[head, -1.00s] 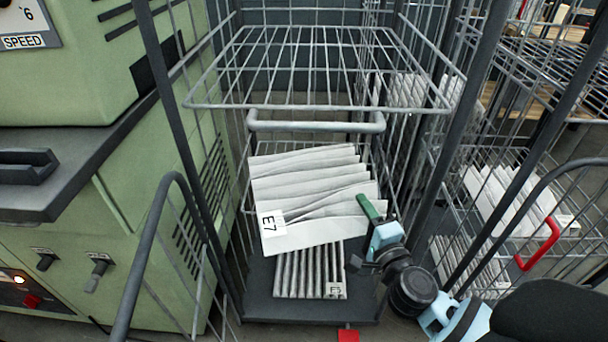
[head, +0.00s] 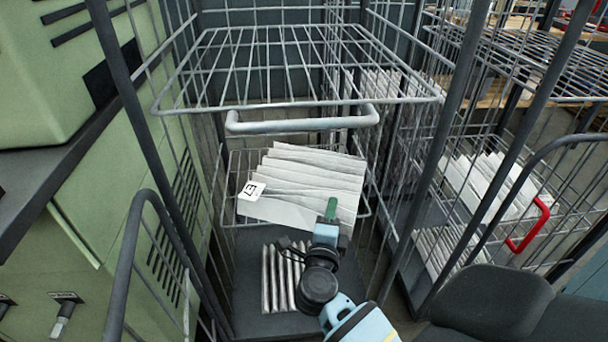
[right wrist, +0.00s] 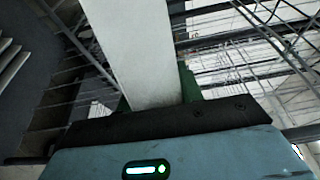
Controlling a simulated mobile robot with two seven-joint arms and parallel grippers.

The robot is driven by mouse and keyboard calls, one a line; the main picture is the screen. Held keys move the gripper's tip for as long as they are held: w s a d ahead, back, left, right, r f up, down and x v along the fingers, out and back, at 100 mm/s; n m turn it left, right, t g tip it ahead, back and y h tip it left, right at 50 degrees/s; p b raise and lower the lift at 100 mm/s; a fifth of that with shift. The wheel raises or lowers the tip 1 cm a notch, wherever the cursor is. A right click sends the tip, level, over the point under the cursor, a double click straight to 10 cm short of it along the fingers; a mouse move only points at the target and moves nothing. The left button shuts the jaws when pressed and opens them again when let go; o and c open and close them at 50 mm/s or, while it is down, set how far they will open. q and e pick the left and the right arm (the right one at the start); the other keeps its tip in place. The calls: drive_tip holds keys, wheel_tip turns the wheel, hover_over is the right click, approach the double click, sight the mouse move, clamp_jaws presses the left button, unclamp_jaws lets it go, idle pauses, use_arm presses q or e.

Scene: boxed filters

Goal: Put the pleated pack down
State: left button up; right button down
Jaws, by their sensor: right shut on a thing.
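My right gripper (head: 331,212), with green fingers, is shut on the near right edge of a white pleated pack (head: 308,178). The pack has a white label (head: 251,190) at its near left corner. It is inside the wire cart, over a low wire shelf (head: 226,222); I cannot tell whether it touches the wires. In the right wrist view the pack is a pale strip (right wrist: 140,50) running up from the green fingers (right wrist: 189,84). My left gripper is not in view.
Another pleated pack (head: 274,278) stands on the cart's dark base (head: 257,322), partly behind my right arm. An empty wire shelf (head: 290,60) and a thick grey bar (head: 300,123) are above. A second cart with packs (head: 475,185) and a red handle (head: 532,226) is right; a green machine is left.

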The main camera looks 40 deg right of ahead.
wheel_tip(320, 180, down, 9)
drive_tip(key=b, duration=0.3)
idle(0.4)
drive_tip(key=shift+f+b, duration=0.1)
drive_tip(key=shift+b, duration=0.2)
drive_tip(key=shift+f, duration=0.15)
drive_tip(key=c, duration=0.9)
unclamp_jaws()
